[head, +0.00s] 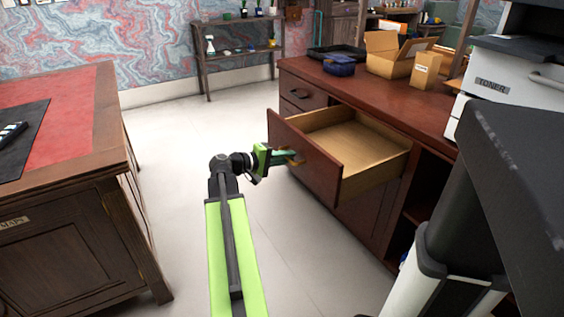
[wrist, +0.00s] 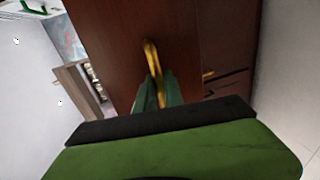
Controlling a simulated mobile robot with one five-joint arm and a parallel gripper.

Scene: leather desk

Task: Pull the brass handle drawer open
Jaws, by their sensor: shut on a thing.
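The drawer (head: 303,156) stands pulled well out of the dark red wooden cabinet (head: 358,215). Its light wood inside (head: 345,145) looks empty. The brass handle (head: 295,160) is on the drawer front, mostly hidden by my gripper in the head view. In the wrist view the brass handle (wrist: 153,62) runs down between the green fingers. My gripper (head: 286,156) is at the drawer front, shut on the handle; its fingers also show in the wrist view (wrist: 158,92).
A desk with a red top (head: 75,120) stands at the left. A blue item (head: 340,66) and cardboard boxes (head: 393,55) sit on the cabinet top. A toner printer (head: 505,75) is at the right. The pale floor (head: 170,150) between desk and cabinet is clear.

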